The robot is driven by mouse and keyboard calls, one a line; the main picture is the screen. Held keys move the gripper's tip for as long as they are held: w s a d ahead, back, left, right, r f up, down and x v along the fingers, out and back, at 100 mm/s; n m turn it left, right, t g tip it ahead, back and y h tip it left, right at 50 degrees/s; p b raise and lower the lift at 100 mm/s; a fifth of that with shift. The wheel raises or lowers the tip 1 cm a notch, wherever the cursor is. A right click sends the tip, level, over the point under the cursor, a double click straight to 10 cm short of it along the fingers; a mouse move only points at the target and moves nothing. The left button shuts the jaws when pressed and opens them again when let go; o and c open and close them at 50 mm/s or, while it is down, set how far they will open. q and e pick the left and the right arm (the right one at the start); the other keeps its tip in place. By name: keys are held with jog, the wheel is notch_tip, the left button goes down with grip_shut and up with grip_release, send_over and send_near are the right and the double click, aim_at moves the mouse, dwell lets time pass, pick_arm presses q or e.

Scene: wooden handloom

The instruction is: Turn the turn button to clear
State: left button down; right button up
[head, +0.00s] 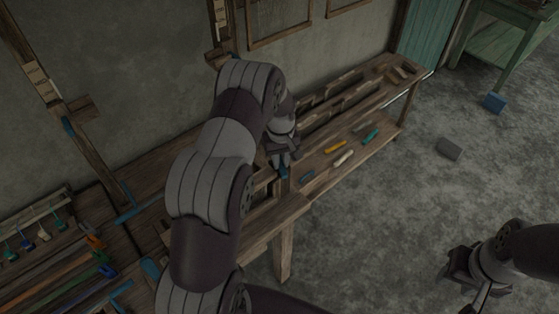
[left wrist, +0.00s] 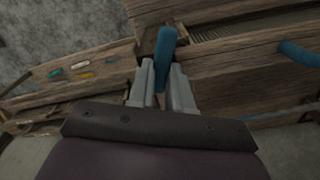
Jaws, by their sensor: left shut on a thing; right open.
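The turn button looks to be the blue piece at the corner of the wooden loom frame, in the left wrist view (left wrist: 164,52). It also shows as a small blue bit in the head view (head: 284,172). My left gripper (left wrist: 166,84) is shut on this blue piece, with one grey finger on each side of it. In the head view my left gripper (head: 284,160) is partly hidden by my own arm. My right gripper (head: 470,290) is open and empty over the floor at the lower right.
A wooden bench (head: 345,165) with several coloured shuttles runs behind the gripper. Another blue handle (left wrist: 300,54) sits on the beam at the right of the left wrist view.

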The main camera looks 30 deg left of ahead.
aim_at(282, 162)
pick_arm(q)
jog(key=n, duration=0.4)
jog(key=shift+w+d+n+b, duration=0.1)
jog(key=shift+w+n+b, duration=0.2)
jog(key=shift+w+b, duration=0.05)
jog(key=shift+n, duration=0.3)
jog(key=c, duration=1.2)
grip_release()
jog(key=shift+o, duration=0.8)
notch_tip(282, 162, up, 13)
jog(key=shift+f, duration=0.15)
